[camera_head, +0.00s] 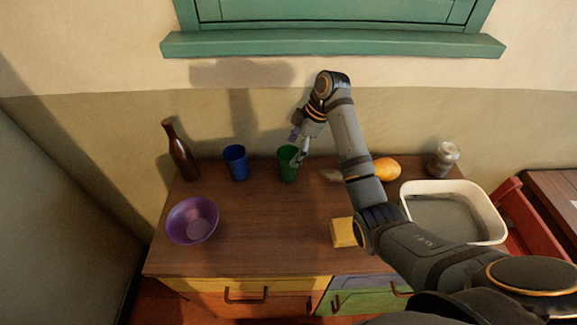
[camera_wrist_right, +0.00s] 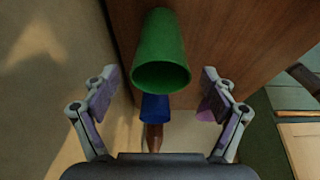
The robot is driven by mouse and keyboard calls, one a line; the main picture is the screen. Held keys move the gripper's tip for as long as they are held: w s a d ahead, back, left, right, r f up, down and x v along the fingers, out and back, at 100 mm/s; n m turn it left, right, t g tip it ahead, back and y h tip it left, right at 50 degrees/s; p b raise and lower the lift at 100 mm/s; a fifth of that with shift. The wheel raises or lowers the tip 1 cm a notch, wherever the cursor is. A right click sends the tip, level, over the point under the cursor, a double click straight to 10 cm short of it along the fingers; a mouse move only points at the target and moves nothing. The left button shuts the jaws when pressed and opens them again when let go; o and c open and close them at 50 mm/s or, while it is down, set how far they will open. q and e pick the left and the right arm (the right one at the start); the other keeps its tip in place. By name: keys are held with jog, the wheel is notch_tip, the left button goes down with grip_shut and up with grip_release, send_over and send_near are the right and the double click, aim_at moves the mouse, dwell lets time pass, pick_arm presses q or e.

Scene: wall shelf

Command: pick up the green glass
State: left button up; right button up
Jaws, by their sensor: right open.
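The green glass (camera_head: 287,165) stands upright near the back edge of the wooden cabinet top (camera_head: 255,225), to the right of a blue glass (camera_head: 235,163). My right gripper (camera_head: 300,155) is beside the green glass on its right in the head view, and partly covers its rim. In the right wrist view the green glass (camera_wrist_right: 161,55) lies between and ahead of the two spread fingers, and I see a gap on each side. My right gripper (camera_wrist_right: 158,95) is open and empty. My left gripper is not in view.
A brown bottle (camera_head: 180,152) and purple bowl (camera_head: 192,220) are on the left. A yellow block (camera_head: 342,233), orange fruit (camera_head: 387,169), jar (camera_head: 443,158) and white basin (camera_head: 490,219) are on the right. The wall is close behind. The middle front is clear.

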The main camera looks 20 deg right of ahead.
aim_at(288, 157)
jog(key=x, duration=0.4)
jog(key=shift+a+f, duration=0.15)
jog(key=shift+f, duration=0.1)
jog(key=c, duration=1.3)
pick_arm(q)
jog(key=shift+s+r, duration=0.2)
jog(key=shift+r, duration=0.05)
pick_arm(e)
jog(key=shift+r, duration=0.15)
jog(key=shift+r, duration=0.25)
notch_tip(288, 157, up, 2)
jog(key=shift+r+b, duration=0.15)
jog(key=shift+b, duration=0.25)
jog(key=shift+s+d+r+p, duration=0.2)
jog(key=shift+s+r+p, duration=0.1)
jog(key=shift+r, duration=0.15)
jog(key=shift+s+d+r+p, duration=0.15)
jog(key=shift+r+p, duration=0.15)
jog(key=shift+r, duration=0.15)
pick_arm(q)
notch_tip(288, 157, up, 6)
jog(key=p, duration=0.6)
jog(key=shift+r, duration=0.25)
pick_arm(e)
jog(key=s+d+r, duration=0.6)
jog(key=s+r, duration=0.2)
jog(key=s, duration=0.3)
jog(key=shift+s, duration=0.2)
